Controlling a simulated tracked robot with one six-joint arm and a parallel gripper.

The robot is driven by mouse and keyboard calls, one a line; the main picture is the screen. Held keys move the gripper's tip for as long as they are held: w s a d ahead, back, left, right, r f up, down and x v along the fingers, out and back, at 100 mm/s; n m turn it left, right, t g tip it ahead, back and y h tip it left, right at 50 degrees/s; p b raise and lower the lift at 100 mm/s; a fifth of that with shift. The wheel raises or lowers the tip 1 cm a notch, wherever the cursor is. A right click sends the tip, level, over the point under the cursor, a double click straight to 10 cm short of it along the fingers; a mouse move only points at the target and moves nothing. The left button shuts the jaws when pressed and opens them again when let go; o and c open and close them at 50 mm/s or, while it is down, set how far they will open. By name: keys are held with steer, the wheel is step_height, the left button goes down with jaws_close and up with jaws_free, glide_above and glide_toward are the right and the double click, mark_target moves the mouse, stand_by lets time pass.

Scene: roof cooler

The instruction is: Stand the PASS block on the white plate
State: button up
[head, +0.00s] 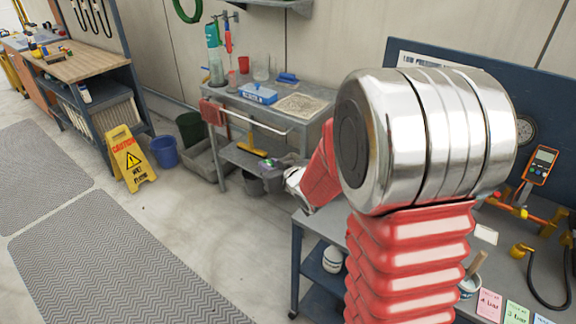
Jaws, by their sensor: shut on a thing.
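My gripper (276,165) is small and far off in the head view, at the end of my red and silver arm, in front of the grey sink bench's lower part. It is shut on a small green thing (267,163), which looks like the PASS block. Its lettering and tilt are too small to make out. A small white plate (485,234) lies flat on the grey workbench at the right, just right of my arm. I see nothing standing on it. My arm hides part of that bench.
The workbench (508,262) also bears pink (489,303) and green (516,313) cards, an orange gauge (540,165), a hose and a white pot (470,287). The sink bench (262,110) stands behind my gripper. A yellow caution sign (129,158) and blue bucket (162,152) stand left. The floor between is clear.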

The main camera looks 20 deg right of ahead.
steer(key=a+f+m+h, duration=0.1)
steer(key=a, duration=0.7)
steer(key=shift+s+f, duration=0.25)
steer(key=shift+s, duration=0.2)
